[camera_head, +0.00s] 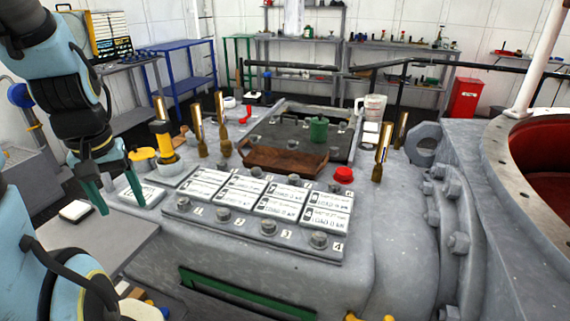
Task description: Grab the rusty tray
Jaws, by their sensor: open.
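The rusty tray (284,160) is a brown, shallow, oblong tray. It lies near the middle of the grey riveted deck, behind the labelled plates and in front of a dark recessed panel. My gripper (118,194) hangs at the left, its two green fingers apart and pointing down. It is empty, in front and to the left of the tray, and well apart from it. A green canister (319,129) stands just behind the tray's right part.
Brass-coloured upright pins (221,112) stand left of the tray, with another (382,150) to its right. A red knob (343,174) sits near its right end. White labelled plates (267,202) lie in front. A yellow-and-black object (163,143) stands near my gripper.

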